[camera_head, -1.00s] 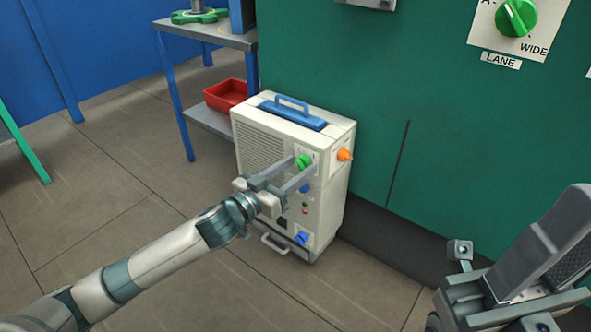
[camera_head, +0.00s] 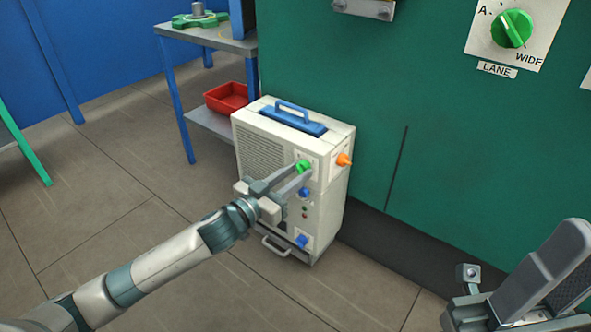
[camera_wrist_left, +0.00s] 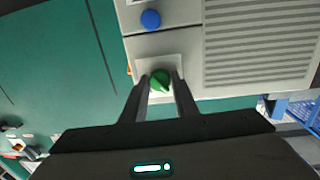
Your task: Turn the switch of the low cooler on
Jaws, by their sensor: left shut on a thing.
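The low cooler (camera_head: 265,151) is a cream box with a blue-handled top, standing on the floor against the green wall. Its front has a green knob (camera_head: 304,166), a blue knob below it (camera_head: 304,192) and another blue knob near the bottom (camera_head: 302,240). An orange knob (camera_head: 343,160) is on its side. My left gripper (camera_head: 302,169) is shut on the green knob, with one finger on each side, as the left wrist view (camera_wrist_left: 160,80) also shows. My right gripper (camera_head: 468,272) is partly in view at the lower right, away from the cooler; its jaws are unclear.
A LANE dial (camera_head: 512,29) is on the green wall at upper right. A table with a green wheel (camera_head: 200,19) and a red tray (camera_head: 227,97) on its lower shelf stands behind the cooler to the left. The floor in front is clear.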

